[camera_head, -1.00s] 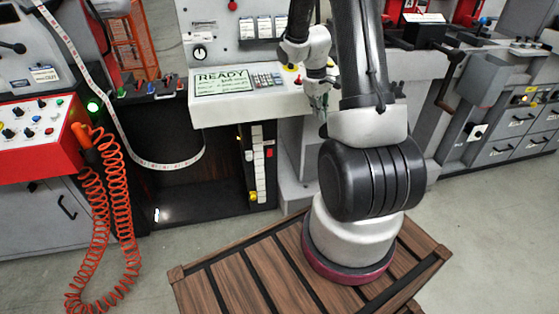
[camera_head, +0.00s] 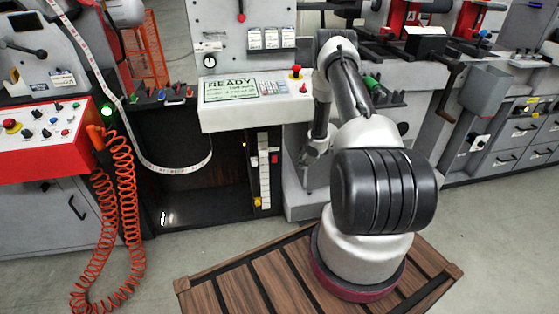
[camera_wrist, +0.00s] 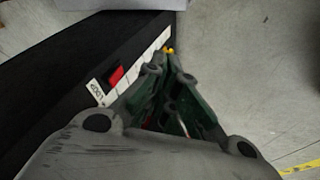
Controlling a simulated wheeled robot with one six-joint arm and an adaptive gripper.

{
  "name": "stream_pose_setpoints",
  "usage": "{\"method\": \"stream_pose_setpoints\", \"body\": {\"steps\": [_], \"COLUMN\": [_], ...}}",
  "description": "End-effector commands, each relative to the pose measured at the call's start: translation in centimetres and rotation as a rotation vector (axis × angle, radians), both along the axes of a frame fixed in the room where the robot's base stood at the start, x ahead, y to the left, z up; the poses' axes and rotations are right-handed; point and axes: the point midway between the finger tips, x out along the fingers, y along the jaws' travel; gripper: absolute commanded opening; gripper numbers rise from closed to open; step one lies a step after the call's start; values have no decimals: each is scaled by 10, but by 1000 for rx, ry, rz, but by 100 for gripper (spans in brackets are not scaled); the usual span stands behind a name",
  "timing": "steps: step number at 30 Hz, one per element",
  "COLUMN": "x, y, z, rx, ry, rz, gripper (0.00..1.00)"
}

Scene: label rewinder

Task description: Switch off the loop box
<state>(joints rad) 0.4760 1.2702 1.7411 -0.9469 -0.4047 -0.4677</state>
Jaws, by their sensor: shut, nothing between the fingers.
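The loop box (camera_head: 180,208) is the dark open bay below the READY panel, with the web hanging in a loop inside it. Its right front edge carries a white strip (camera_head: 264,172), a red switch (camera_head: 274,157) and a small yellow part (camera_head: 257,202). In the wrist view the red switch (camera_wrist: 116,76) sits beside a white label reading LOOP (camera_wrist: 97,91). I cannot tell the switch's position. My gripper (camera_wrist: 166,62) is shut and empty, its fingers pointing past the strip, to the right of the switch and apart from it. In the head view my gripper (camera_head: 304,160) hangs right of the box.
The READY panel (camera_head: 245,90) juts out above the box, with a red mushroom button (camera_head: 296,72). A wooden slatted platform (camera_head: 230,285) lies under my base. Grey floor is free at right.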

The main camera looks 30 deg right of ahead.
Motion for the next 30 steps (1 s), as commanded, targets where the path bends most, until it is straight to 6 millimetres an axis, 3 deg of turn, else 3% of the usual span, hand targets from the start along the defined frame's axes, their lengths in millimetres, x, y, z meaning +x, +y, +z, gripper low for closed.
{"method": "stream_pose_setpoints", "body": {"steps": [3, 6, 20, 26, 30], "x": [25, 38, 45, 57, 73], "y": [15, 23, 28, 34, 41], "z": [6, 12, 15, -2, -25], "rx": [17, 24, 29, 29, 28], "ry": [-112, -171, -200, -199, -198], "rz": [109, 164, 191, 193, 193], "gripper": [0, 0, 0, 0, 0]}}
